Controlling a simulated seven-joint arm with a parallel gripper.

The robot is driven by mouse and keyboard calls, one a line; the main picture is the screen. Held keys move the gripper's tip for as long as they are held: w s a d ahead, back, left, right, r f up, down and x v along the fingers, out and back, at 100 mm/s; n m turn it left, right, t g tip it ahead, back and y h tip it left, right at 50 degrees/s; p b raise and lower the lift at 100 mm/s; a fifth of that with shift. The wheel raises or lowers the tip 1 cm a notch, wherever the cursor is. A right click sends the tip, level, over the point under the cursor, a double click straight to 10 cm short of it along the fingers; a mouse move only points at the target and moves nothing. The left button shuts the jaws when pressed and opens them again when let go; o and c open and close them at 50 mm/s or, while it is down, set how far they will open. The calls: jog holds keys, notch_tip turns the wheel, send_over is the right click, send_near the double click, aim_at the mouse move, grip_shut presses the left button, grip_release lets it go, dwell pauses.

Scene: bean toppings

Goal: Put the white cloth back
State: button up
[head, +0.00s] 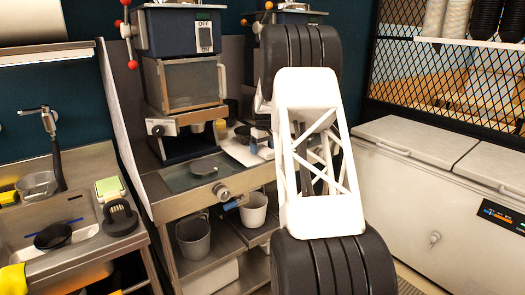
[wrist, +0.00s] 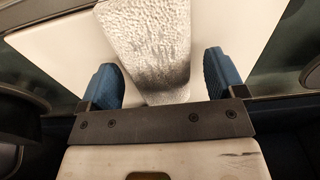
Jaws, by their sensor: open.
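The white cloth (wrist: 150,35) shows in the wrist view as a pale, bumpy-textured piece, darker toward its near end. It lies over a smooth white flat surface (wrist: 65,50). My gripper (wrist: 165,75) is open, with one blue finger on each side of the cloth's near end. I see a gap between the cloth and each finger, and cannot tell the height of the fingers above it. The near end of the cloth is hidden behind the gripper's dark bar. In the head view, my arm hides most of my gripper, and a blue fingertip (head: 253,146) shows beside it.
A machine with a blue top (head: 180,35) stands on a steel counter left of my arm. A sink (head: 75,225) is at far left. A white chest freezer (head: 420,190) stands at right, before a black mesh partition (head: 440,75).

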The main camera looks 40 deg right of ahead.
aim_at(262, 149)
notch_tip(262, 149, up, 11)
jog(key=shift+s, duration=0.3)
jog(key=shift+a, duration=0.1)
dwell(0.9)
jog(key=s+a+r, duration=0.3)
jog(key=s+a, duration=0.4)
jog(key=a, duration=0.4)
jog(key=s+a+r+t, duration=0.1)
jog(key=s+a+r, duration=0.2)
jog(key=s+a, duration=0.55)
jog(key=s+a+r, duration=0.3)
jog(key=s+a, duration=0.2)
jog(key=a, duration=0.7)
jog(key=s+a+f, duration=0.3)
jog(key=s+a, duration=0.3)
jog(key=s, duration=0.5)
jog(key=s+a+f, duration=0.4)
jog(key=s+a, duration=0.1)
jog(key=s, duration=0.6)
jog(key=s+a+f+t, duration=0.1)
jog(key=s+a+f, duration=0.2)
jog(key=s+a, duration=0.3)
jog(key=s, duration=0.5)
jog(key=shift+a+f, duration=0.2)
jog(key=shift+a, duration=0.15)
